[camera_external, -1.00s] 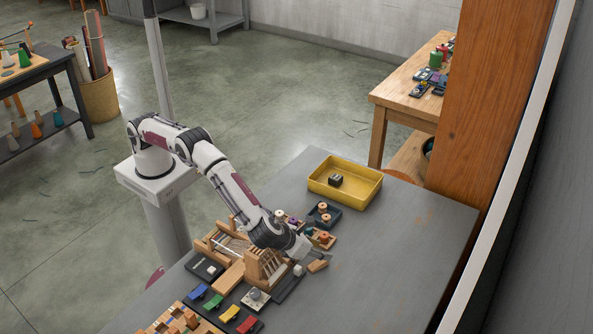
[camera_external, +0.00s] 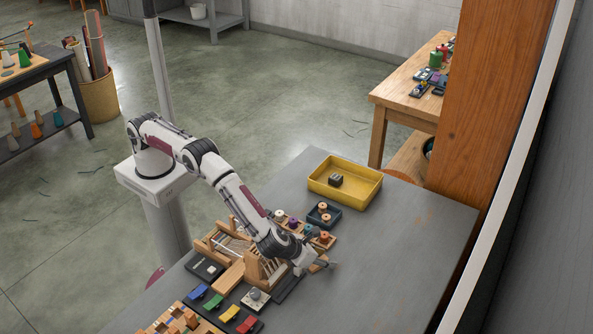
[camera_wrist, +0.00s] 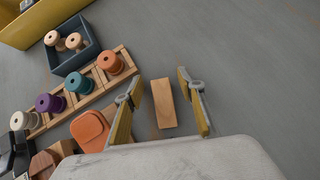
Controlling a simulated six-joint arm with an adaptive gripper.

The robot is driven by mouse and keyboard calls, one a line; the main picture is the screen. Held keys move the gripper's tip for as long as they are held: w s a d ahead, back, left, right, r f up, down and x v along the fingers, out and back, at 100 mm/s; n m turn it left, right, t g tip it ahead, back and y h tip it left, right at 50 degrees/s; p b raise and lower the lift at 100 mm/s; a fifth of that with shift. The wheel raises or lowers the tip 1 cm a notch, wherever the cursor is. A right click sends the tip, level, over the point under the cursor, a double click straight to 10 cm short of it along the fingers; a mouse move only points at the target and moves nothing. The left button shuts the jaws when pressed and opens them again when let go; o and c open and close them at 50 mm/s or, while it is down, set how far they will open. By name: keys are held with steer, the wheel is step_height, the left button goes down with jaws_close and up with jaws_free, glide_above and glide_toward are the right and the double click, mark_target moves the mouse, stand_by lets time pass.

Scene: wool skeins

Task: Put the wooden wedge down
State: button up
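The wooden wedge (camera_wrist: 164,103) is a plain light-wood block in the wrist view. It appears to lie on the grey table between the two fingers of my gripper (camera_wrist: 160,80). The fingers stand apart, with a visible gap between the left finger and the wedge. No clear contact shows on the right side. In the external view my gripper (camera_external: 322,263) is low over the table, and the wedge (camera_external: 317,268) is partly hidden by it.
A wooden rack of coloured spools (camera_wrist: 82,85) and a dark blue tray with two spools (camera_wrist: 72,47) stand left of the fingers. An orange piece (camera_wrist: 90,130) lies near the left finger. A yellow bin (camera_external: 345,190) stands farther back. The table's right side is clear.

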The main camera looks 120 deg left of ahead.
steer(key=shift+c, duration=0.4)
steer(key=c, duration=1)
steer(key=shift+r, duration=0.2)
steer(key=shift+r, duration=4.85)
